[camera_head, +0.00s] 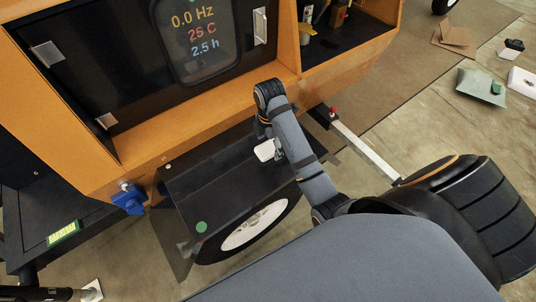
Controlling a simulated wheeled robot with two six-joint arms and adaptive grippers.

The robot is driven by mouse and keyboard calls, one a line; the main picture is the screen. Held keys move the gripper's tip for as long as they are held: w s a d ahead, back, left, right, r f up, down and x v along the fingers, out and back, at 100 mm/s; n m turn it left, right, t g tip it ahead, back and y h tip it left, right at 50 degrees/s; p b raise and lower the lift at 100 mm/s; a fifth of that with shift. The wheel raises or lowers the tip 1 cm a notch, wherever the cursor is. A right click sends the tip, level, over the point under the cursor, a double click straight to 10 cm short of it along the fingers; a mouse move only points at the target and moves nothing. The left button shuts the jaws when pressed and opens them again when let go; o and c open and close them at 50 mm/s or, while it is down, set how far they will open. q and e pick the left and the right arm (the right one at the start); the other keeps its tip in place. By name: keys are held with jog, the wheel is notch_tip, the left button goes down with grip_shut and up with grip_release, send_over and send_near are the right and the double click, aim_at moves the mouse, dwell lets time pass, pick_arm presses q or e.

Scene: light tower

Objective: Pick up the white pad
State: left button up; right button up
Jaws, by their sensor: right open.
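A small white pad (266,150) lies on the black fender (222,180) above the trailer wheel, under the orange cabinet. My right arm reaches in from the lower right and bends down at the cabinet's edge. My right gripper (277,149) is open, close to the right side of the pad and partly hidden behind my forearm. I cannot tell whether its fingers touch the pad. My left gripper is not in view.
The orange cabinet (215,118) with a lit display (196,38) stands just behind the fender. A pale drawbar (366,150) sticks out right. A blue fitting (129,199) is at left. Boxes and a grey-green packet (481,87) lie on the floor at right.

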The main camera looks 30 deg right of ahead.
jog(key=shift+f, duration=0.55)
jog(key=shift+r, duration=0.2)
jog(key=c, duration=1.1)
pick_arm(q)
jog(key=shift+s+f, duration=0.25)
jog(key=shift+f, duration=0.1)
pick_arm(e)
jog(key=shift+c, duration=0.2)
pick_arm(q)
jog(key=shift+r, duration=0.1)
pick_arm(e)
jog(key=shift+r, duration=0.1)
